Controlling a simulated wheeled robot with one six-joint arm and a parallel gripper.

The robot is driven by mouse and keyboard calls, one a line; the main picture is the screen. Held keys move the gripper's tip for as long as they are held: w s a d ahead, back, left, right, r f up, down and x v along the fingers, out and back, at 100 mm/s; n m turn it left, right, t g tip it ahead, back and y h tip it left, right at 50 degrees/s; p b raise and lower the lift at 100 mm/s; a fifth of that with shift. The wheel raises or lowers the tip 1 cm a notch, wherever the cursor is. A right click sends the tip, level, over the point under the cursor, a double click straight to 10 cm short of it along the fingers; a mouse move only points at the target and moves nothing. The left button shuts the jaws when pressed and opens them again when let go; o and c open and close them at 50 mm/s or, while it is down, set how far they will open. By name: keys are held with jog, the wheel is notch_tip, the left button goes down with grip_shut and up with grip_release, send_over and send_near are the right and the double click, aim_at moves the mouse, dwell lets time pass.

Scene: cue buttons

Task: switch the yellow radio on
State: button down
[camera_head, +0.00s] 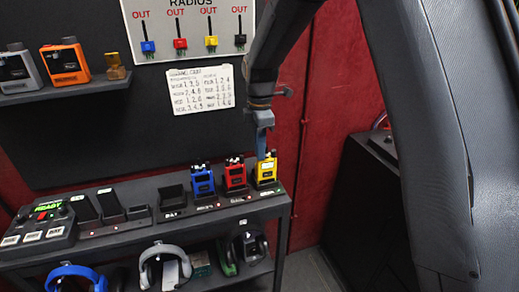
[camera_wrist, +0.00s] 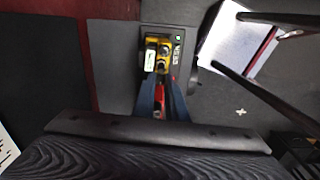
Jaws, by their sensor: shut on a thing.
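The yellow radio (camera_head: 265,173) stands upright in its dock at the right end of the black shelf. It also shows in the wrist view (camera_wrist: 165,42), seen from above with its dark top parts. My gripper (camera_head: 262,152) reaches down onto the top of the yellow radio. In the wrist view my two blue-grey fingers (camera_wrist: 161,78) come together at its top and are shut on it. The fingers hide part of the radio, and I cannot tell exactly which part they hold.
The red radio (camera_head: 235,174) and blue radio (camera_head: 202,180) stand close to the left in the same row. An empty dock (camera_head: 172,198) is further left. A white written card (camera_head: 200,89) and a hook board (camera_head: 190,28) hang behind. Headsets (camera_head: 165,265) lie on the lower shelf.

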dwell(0.3)
jog(key=c, duration=1.8)
grip_release()
jog(key=shift+o, duration=0.2)
notch_tip(320, 180, up, 8)
jog(key=b, duration=0.2)
jog(key=shift+s+b, duration=0.1)
jog(key=shift+b, duration=0.3)
jog(key=shift+d+f, duration=0.1)
jog(key=s+d+f+m+b, duration=0.1)
jog(key=s+d+f+m, duration=0.3)
jog(key=s+d+m, duration=0.1)
jog(key=s+d+f+m+b, duration=0.1)
jog(key=s+d+f+m, duration=0.4)
jog(key=s+m, duration=0.3)
jog(key=s+d+f+m+t+b, duration=0.1)
jog(key=s+d+f+m, duration=0.3)
jog(key=s, duration=0.5)
jog(key=d+m, duration=0.2)
jog(key=m, duration=0.1)
jog(key=shift+s+d+f, duration=0.2)
jog(key=shift+s+f, duration=0.2)
